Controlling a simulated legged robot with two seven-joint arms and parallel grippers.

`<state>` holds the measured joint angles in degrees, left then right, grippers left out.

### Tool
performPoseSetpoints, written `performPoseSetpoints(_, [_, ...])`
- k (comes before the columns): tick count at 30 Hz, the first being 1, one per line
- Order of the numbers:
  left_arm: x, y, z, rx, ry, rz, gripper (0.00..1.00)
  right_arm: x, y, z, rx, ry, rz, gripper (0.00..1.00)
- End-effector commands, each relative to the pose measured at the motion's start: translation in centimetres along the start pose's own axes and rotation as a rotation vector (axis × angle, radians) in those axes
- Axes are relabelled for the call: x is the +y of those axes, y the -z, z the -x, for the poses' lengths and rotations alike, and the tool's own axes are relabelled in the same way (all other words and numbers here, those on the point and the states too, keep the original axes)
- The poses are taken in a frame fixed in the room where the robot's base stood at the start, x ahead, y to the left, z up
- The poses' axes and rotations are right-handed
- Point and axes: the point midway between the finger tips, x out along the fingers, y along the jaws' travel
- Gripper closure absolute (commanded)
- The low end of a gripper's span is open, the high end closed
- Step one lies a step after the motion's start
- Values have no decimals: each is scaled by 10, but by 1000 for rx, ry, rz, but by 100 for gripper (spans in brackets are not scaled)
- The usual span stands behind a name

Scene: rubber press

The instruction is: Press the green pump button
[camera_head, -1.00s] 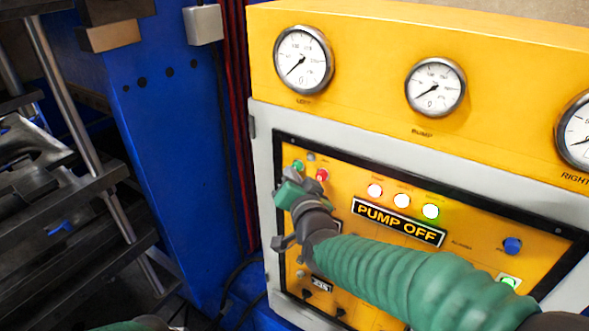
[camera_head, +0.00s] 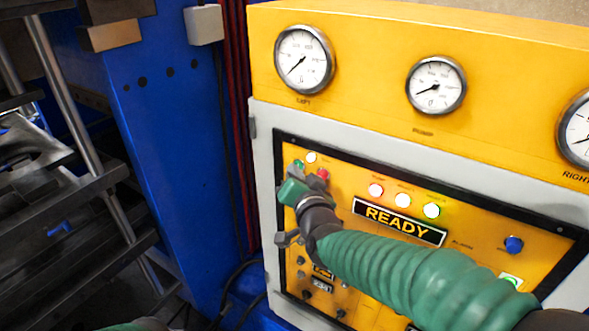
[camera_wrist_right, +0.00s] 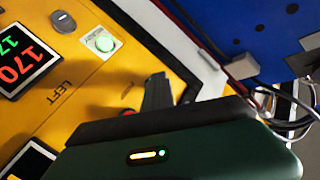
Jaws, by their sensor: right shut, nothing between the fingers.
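The green pump button (camera_head: 299,164) is at the upper left of the yellow control panel, beside a red button (camera_head: 323,174). My right gripper (camera_head: 296,178) is shut and empty, its tip at the green button, partly covering it. I cannot tell whether they touch. In the right wrist view, the dark fingers (camera_wrist_right: 157,92) point at the yellow panel and the green pump button cannot be made out. A small lamp (camera_head: 311,158) above the buttons is lit. The display (camera_head: 399,221) reads "READY". My left gripper is out of view.
Three gauges sit on the yellow housing, including the pump gauge (camera_head: 435,86). Lit indicator lamps (camera_head: 403,200) are above the display. A blue knob (camera_head: 514,245) is at the right. The blue press frame (camera_head: 175,150) stands left. The right wrist view shows a lit green button (camera_wrist_right: 103,42) on a white plate.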

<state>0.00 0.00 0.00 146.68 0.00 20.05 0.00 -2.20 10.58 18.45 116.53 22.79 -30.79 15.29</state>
Motion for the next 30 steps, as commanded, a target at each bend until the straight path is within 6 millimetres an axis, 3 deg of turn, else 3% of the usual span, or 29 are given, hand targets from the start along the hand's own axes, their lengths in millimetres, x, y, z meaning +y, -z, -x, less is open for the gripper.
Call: performPoseSetpoints(30, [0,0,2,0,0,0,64,-12,-12,19,1,0,0,100])
